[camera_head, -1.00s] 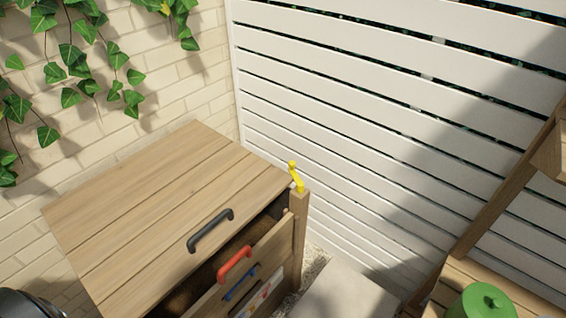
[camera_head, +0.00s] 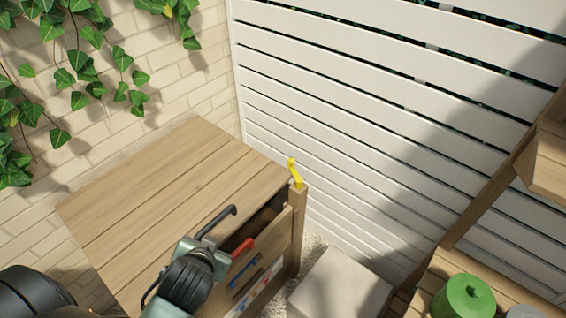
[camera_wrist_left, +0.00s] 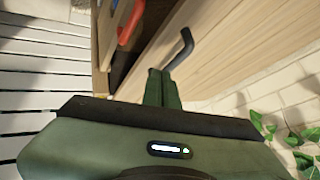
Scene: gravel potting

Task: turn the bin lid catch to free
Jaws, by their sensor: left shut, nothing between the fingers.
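The yellow catch (camera_head: 295,173) stands tilted on top of the wooden post at the bin's right corner. The bin lid (camera_head: 165,195) is planked wood with a black handle (camera_head: 217,222), which also shows in the left wrist view (camera_wrist_left: 181,50). My left gripper (camera_head: 205,252) is over the lid's front edge, close to the black handle and well short of the catch. Its green fingers (camera_wrist_left: 160,88) are shut and empty in the left wrist view; whether they touch the handle I cannot tell. The catch is not visible in the left wrist view. My right gripper is not in view.
Below the lid edge is a dark gap, then a front panel with a red handle (camera_head: 243,247) and a blue handle (camera_head: 244,271). A white slatted fence (camera_head: 370,130) stands behind the catch. A pale block (camera_head: 340,285) and a green canister (camera_head: 464,299) lie right.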

